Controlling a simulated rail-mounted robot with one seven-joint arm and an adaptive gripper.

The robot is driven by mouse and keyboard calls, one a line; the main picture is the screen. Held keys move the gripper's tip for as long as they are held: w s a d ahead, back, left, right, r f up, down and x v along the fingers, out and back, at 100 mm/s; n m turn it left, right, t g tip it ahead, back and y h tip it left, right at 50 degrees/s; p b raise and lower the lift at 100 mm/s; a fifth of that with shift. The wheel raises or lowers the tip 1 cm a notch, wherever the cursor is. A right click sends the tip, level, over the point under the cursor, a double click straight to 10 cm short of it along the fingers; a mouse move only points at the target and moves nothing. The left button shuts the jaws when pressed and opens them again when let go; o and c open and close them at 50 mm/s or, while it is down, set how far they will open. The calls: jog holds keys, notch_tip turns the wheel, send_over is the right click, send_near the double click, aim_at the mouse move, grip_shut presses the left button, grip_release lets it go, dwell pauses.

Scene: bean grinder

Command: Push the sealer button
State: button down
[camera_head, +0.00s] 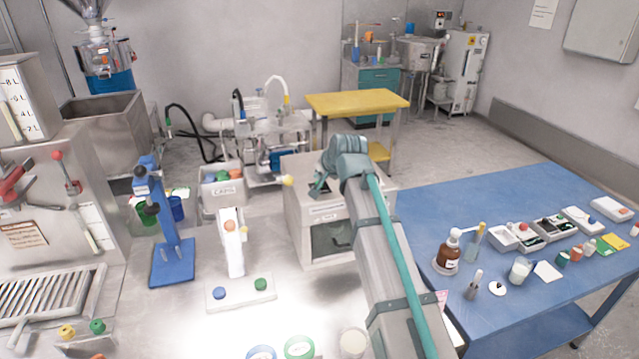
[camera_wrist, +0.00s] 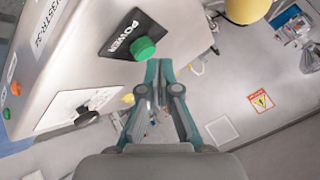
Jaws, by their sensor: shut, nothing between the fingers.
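In the wrist view a metal machine (camera_wrist: 75,60) fills the left side. A green button (camera_wrist: 143,47) stands out from its black POWER label (camera_wrist: 127,30). My gripper (camera_wrist: 157,66) is shut and empty, with its tips just below and right of the green button in the picture. I cannot tell whether they touch it. In the head view my gripper (camera_head: 319,187) is at the top left of a grey metal box (camera_head: 300,222) with a dark opening. The button does not show clearly there. No sealer name is readable.
A yellow ball knob (camera_head: 288,180) is close left of my gripper. A white bin (camera_head: 222,194) and a blue stand (camera_head: 172,262) are further left. A blue table (camera_head: 420,210) with bottles and small items is at right. A yellow table (camera_head: 355,101) stands behind.

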jog(key=shift+f, duration=0.5)
dwell(0.4)
jog(key=shift+r, duration=0.2)
jog(key=shift+r+p, duration=0.4)
jog(key=shift+r, duration=0.35)
jog(key=shift+r, duration=0.1)
notch_tip(320, 180, up, 6)
jog(key=p, duration=0.3)
jog(key=shift+d+p, duration=0.1)
jog(key=shift+p, duration=0.2)
